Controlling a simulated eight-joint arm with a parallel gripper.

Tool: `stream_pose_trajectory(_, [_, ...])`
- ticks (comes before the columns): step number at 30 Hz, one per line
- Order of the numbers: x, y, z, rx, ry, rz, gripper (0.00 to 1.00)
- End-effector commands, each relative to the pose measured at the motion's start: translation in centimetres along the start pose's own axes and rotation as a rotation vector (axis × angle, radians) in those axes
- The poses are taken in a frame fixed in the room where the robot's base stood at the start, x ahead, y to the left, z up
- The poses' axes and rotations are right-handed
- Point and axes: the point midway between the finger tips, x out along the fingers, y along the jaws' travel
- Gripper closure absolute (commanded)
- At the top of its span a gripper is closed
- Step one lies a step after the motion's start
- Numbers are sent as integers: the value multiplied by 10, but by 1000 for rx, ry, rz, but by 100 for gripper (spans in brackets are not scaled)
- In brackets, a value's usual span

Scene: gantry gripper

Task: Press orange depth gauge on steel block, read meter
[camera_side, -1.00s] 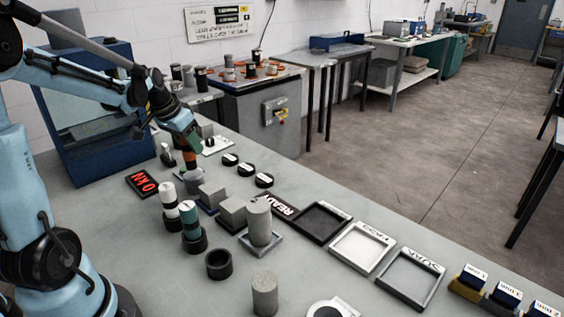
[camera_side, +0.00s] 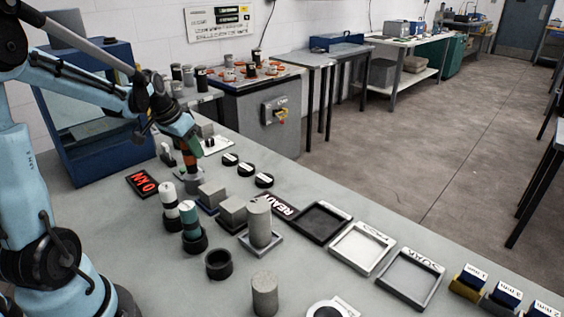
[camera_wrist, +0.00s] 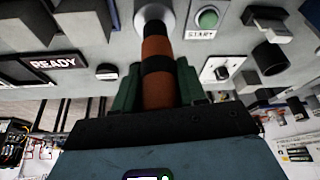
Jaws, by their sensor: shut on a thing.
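My gripper (camera_side: 188,146) has green fingers shut on the orange depth gauge (camera_wrist: 158,82), which has a black band around it. In the side view the gauge (camera_side: 189,164) points down, tip at the round grey steel block (camera_side: 195,182). In the wrist view its far end meets the round pale grey top of the block (camera_wrist: 154,14). Whether it presses or just touches, I cannot tell. A black meter with red digits (camera_side: 143,184) lies left of the block and seems to read 0 kN. Any scale on the gauge is not readable.
Banded cylinders (camera_side: 190,222), grey blocks (camera_side: 232,211) and a tall grey cylinder (camera_side: 259,222) stand close in front. Black discs (camera_side: 246,169) lie to the right. Empty trays (camera_side: 361,248) line the right edge. A green START button (camera_wrist: 207,18) shows in the wrist view.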

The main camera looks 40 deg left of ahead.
Motion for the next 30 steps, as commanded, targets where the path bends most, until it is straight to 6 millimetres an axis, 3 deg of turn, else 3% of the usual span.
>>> stream_pose_trajectory(30, [9, 0, 3, 0, 0, 0, 90])
